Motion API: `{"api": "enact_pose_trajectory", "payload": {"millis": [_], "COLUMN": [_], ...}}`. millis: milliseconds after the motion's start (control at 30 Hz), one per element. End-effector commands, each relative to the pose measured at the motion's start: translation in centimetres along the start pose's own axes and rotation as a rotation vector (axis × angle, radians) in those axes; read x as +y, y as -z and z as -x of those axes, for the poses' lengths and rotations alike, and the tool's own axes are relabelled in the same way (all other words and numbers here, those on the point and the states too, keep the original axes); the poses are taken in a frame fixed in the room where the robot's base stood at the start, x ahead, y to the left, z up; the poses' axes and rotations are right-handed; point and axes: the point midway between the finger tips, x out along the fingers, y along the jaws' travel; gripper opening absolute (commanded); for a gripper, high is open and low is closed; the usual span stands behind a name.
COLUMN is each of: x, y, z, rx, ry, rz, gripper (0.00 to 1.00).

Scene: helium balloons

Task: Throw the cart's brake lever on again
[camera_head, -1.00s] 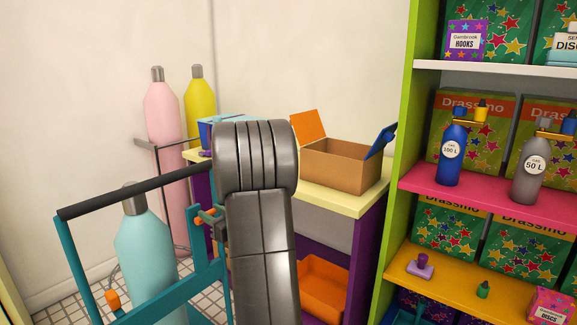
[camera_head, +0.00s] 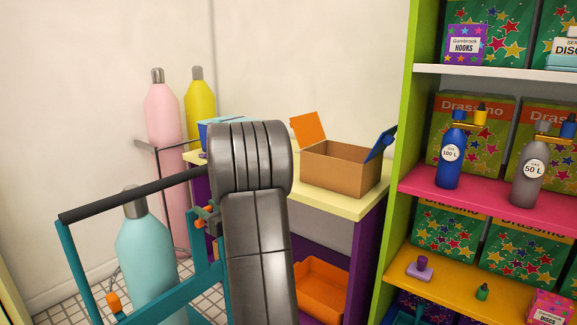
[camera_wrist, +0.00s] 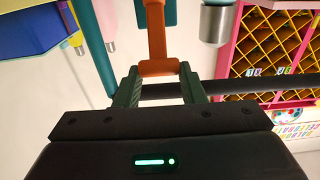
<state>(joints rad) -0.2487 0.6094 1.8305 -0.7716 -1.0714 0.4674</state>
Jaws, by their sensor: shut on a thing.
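The teal cart (camera_head: 78,262) stands at the lower left in the head view, with a black handle bar (camera_head: 130,196) and a pale aqua gas bottle (camera_head: 146,255) in it. The orange brake lever (camera_wrist: 156,35) shows at the top middle of the wrist view. My gripper (camera_wrist: 160,78) is shut on the lever's orange crosspiece, one dark green finger on each side. The black handle bar also passes behind the fingers in the wrist view (camera_wrist: 235,95). In the head view my grey arm hides most of the gripper, beside the cart's right post.
A cream-topped table (camera_head: 335,205) behind the arm holds an open cardboard box (camera_head: 340,166). Pink (camera_head: 162,115) and yellow (camera_head: 200,95) gas bottles stand at the back wall. A green-sided shelf (camera_head: 398,160) with bottles and boxes fills the right.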

Motion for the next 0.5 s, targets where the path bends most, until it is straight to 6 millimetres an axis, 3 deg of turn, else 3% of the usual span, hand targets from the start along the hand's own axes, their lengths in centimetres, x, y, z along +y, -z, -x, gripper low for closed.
{"api": "enact_pose_trajectory", "payload": {"millis": [500], "x": [0.0], "y": [0.7], "z": [-1.2], "rx": [0.003], "ry": [0.001], "rz": [0.001], "gripper": [0.18]}}
